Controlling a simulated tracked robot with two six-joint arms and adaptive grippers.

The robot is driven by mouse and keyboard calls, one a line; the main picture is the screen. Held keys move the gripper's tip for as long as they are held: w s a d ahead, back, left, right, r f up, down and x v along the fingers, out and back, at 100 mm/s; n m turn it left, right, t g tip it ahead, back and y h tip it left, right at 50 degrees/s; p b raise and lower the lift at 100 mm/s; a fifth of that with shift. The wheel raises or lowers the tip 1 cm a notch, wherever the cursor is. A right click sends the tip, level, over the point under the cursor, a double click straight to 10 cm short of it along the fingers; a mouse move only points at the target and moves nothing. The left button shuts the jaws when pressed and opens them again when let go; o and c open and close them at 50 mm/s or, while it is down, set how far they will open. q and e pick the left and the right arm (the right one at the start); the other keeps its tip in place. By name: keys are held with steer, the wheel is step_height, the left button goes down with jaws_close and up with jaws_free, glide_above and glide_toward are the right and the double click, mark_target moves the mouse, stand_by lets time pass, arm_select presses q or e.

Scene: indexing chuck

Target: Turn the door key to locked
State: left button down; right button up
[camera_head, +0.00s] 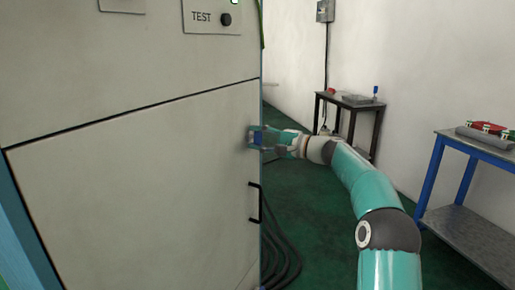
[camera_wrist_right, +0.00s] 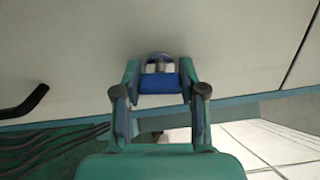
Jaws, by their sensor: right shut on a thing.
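The cabinet door (camera_head: 140,190) is a large pale panel filling the left of the head view. My right gripper (camera_head: 261,139) is at the door's right edge, above the black handle. In the right wrist view my right gripper (camera_wrist_right: 160,82) has its two fingers on either side of a blue piece, which looks like the head of the door key (camera_wrist_right: 160,84). A grey metal round part (camera_wrist_right: 157,62), likely the lock, shows just beyond it against the door. The key's exact angle is hard to tell. My left gripper is not in view.
A black handle (camera_head: 260,202) sticks out from the door below my right gripper. A panel marked TEST (camera_head: 211,17) is above. A blue-legged bench (camera_head: 470,140) and a dark table (camera_head: 350,103) stand to the right. Dark cables lie on the green floor.

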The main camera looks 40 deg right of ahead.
steer(key=shift+a+f+n+b, duration=0.15)
steer(key=shift+f+n+b, duration=0.15)
steer(key=shift+n+b, duration=0.55)
steer(key=shift+n, duration=0.25)
steer(key=o, duration=1.2)
steer(key=shift+w, duration=0.1)
steer(key=shift+c, duration=0.2)
steer(key=shift+r, duration=0.1)
steer(key=shift+s+r, duration=0.1)
steer(key=shift+s, duration=0.1)
steer(key=v, duration=1.1)
steer(key=shift+s, duration=0.25)
